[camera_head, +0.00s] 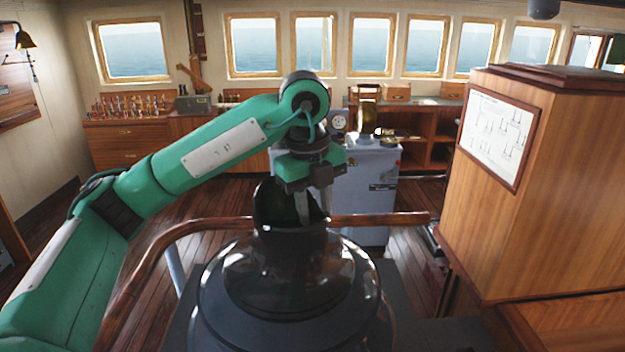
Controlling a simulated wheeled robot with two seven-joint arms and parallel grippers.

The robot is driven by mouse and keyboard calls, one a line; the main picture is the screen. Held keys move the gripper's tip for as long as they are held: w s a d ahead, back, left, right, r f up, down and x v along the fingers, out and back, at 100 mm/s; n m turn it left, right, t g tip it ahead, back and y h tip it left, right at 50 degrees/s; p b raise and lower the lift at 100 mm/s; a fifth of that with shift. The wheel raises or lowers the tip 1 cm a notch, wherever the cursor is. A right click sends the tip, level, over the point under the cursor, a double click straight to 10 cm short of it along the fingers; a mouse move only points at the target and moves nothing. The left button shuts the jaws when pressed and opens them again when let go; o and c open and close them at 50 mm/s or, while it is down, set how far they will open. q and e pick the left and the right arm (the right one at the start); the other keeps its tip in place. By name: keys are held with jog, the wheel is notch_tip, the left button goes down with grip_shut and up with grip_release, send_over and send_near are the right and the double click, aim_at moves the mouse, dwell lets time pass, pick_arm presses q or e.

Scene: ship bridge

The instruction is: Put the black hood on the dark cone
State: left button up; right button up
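The black hood (265,205) is a dark, hollow, upright piece with an open, slanted mouth. It shows in the head view at the centre, over the top of the dark cone (290,275). The cone is glossy and flares down to a wide round base. The hood's lower edge appears to meet the cone's top, but I cannot tell whether it is fully seated. My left gripper (315,205) points straight down at the hood's right side, its fingers slightly apart at the rim. I cannot tell whether they press on the hood wall. My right gripper is not in view.
A wooden handrail (385,219) curves behind the cone. A grey console (365,185) stands beyond it. A tall wooden cabinet (540,190) with a framed chart closes off the right side. Wooden floor (225,245) is open at the left.

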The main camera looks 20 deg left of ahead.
pick_arm(q)
notch_tip(320, 180, up, 12)
jog(key=b, duration=0.1)
jog(key=shift+s+a+b, duration=0.35)
jog(key=shift+s, duration=0.1)
jog(key=shift+f, duration=0.15)
dwell(0.4)
